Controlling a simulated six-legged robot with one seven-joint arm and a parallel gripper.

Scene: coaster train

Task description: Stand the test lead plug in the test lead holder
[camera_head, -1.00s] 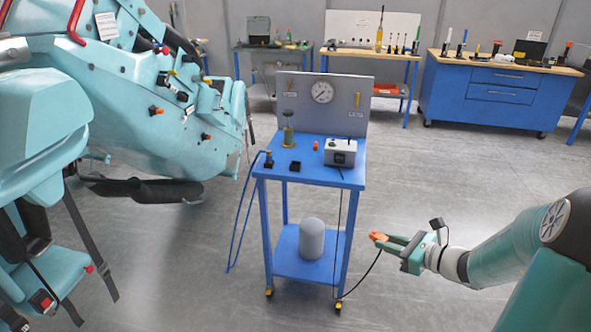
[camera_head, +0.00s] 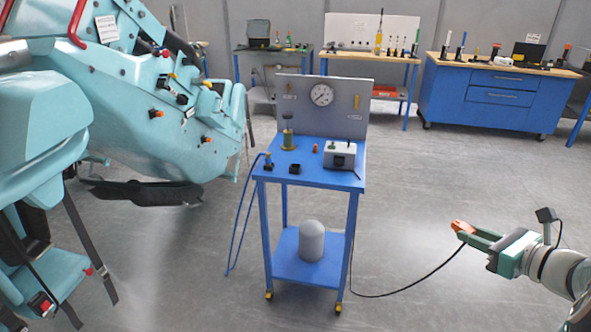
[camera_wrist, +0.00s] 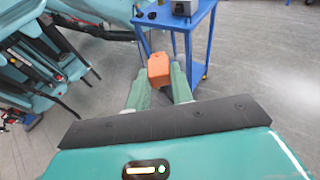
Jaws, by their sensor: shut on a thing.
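My gripper (camera_head: 469,233) is at the lower right in the head view, over open floor, well to the right of the blue cart. It is shut on an orange test lead plug (camera_head: 461,226). In the wrist view the plug (camera_wrist: 159,68) shows between the two green fingers. A black cable (camera_head: 410,292) runs from the plug down and left to the cart. A small black open block (camera_head: 295,169) at the cart top's front edge may be the test lead holder; I cannot tell for sure. It looks empty.
The blue cart (camera_head: 275,181) carries a grey box (camera_head: 340,154), a green-based post (camera_head: 289,140), a small orange piece (camera_head: 315,148) and a gauge panel (camera_head: 350,110). A teal coaster train (camera_head: 130,110) stands left. Floor between cart and gripper is clear except for the cable.

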